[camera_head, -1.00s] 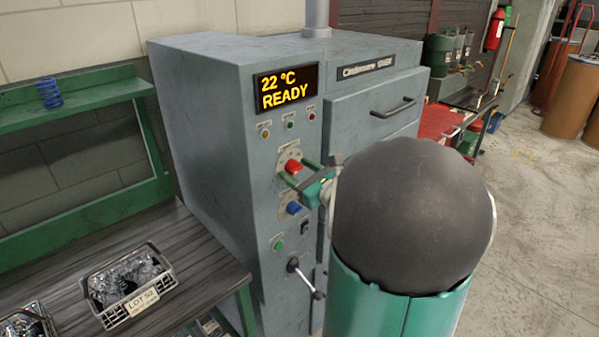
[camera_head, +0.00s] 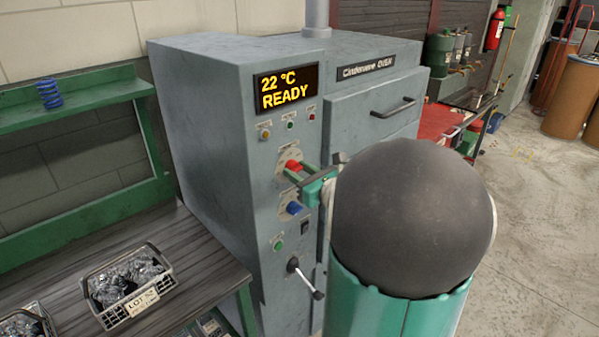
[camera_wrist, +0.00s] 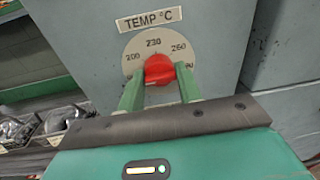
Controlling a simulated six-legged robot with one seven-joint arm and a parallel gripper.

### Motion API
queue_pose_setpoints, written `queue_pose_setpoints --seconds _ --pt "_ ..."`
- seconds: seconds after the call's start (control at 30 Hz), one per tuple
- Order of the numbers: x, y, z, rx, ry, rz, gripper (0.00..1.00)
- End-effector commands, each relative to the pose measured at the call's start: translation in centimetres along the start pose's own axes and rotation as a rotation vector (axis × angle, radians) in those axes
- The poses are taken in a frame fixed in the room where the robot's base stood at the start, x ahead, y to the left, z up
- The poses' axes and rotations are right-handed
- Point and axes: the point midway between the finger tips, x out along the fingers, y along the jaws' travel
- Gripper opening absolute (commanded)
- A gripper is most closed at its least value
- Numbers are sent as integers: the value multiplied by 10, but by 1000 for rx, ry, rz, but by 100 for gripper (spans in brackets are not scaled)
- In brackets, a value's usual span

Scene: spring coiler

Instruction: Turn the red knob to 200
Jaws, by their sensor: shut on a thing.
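The red knob (camera_head: 293,165) is on the front of the grey oven-like machine (camera_head: 220,150), below its display. It also shows in the wrist view (camera_wrist: 158,69), at the middle of a pale round dial marked 200, 230 and 260 under a "TEMP °C" label. My gripper (camera_wrist: 160,82) is shut on the red knob, with one green finger on each side of it. The fingers hide the lower part of the dial. I cannot make out a pointer mark on the knob. The display (camera_head: 287,87) reads "22 °C READY".
A blue knob (camera_head: 293,208), a green button (camera_head: 278,244) and a lever (camera_head: 305,278) are below the red knob. A bench with a wire basket (camera_head: 130,285) stands at the left. Open floor is at the right.

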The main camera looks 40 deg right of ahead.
Motion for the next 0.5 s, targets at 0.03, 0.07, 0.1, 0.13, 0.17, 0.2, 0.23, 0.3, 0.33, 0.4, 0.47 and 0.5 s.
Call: queue_pose_setpoints --seconds 0.03,0.07,0.1,0.13,0.17,0.2,0.23,0.3,0.33,0.4,0.47,0.5 --pt "0 2 0 31 2 4 12" --pt "0 2 0 54 3 5 12" --pt "0 2 0 86 5 5 12" --pt "0 2 0 112 7 6 12" --pt "0 2 0 138 9 6 12" --pt "0 2 1 173 11 6 12" --pt "0 2 1 200 13 6 12" --pt "0 2 1 264 17 7 12" --pt "0 2 1 291 19 8 12" --pt "1 2 1 354 24 9 12" --pt "0 2 1 405 27 10 12" --pt "0 2 1 439 29 10 12"
